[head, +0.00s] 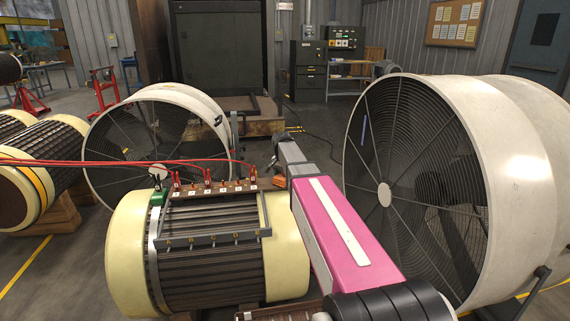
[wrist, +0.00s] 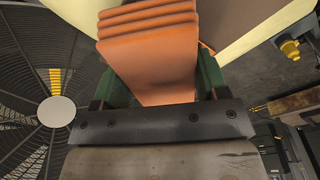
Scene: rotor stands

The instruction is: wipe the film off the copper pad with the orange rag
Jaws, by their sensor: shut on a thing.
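The orange rag (wrist: 150,50) looks folded in layers in the wrist view. My gripper (wrist: 155,82) is shut on it, with a green finger on either side. In the head view the rag (head: 263,184) shows as a small orange patch by the right end of the brown terminal strip (head: 225,187) on the cream-ended rotor (head: 288,250). My gripper (head: 272,168) is partly hidden there by my pink arm. I cannot make out the copper pad or its film in either view. I cannot tell whether the rag touches anything besides the fingers.
A large fan (head: 480,150) stands close on the right of my arm, and another fan (head: 185,95) stands behind the rotor. Red cables (head: 110,161) run from the left to clips on the strip. More rotors (head: 45,160) rest at left. Some floor is open at back right.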

